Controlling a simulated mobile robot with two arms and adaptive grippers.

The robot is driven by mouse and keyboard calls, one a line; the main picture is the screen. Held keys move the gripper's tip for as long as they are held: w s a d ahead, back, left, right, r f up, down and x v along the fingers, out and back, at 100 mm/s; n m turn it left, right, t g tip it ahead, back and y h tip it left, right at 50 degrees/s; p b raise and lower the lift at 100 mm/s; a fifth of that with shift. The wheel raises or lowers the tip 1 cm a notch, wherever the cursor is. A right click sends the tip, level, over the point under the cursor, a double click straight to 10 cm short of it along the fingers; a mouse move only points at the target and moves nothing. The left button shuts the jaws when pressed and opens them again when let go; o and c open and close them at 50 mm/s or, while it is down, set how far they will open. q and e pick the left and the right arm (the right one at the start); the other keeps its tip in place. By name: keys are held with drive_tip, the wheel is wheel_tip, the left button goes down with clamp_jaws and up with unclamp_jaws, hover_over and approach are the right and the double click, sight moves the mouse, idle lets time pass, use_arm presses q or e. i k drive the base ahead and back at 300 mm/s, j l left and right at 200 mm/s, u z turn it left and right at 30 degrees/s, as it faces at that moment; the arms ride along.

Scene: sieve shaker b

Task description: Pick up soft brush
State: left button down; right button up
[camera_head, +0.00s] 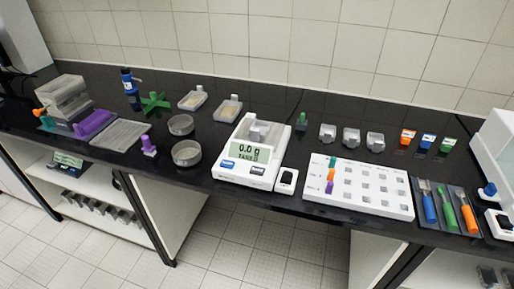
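Three handled tools lie side by side on a dark mat (456,227) at the right end of the bench. One has a blue handle (429,208), one a green handle (449,218) and one an orange handle (468,217). Their far ends are thin and too small to read clearly, so I cannot tell which one is the soft brush. None of them is held. Neither of my grippers shows in this view.
A white rack (358,208) with small cubes stands left of the mat. A balance (240,172) reading 0.0 g stands mid-bench. Orange, blue and green blocks (427,141) stand behind the mat. A white device (495,145) stands at the right edge.

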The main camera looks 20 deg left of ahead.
sight(147, 147)
drive_tip(key=u, duration=1.4)
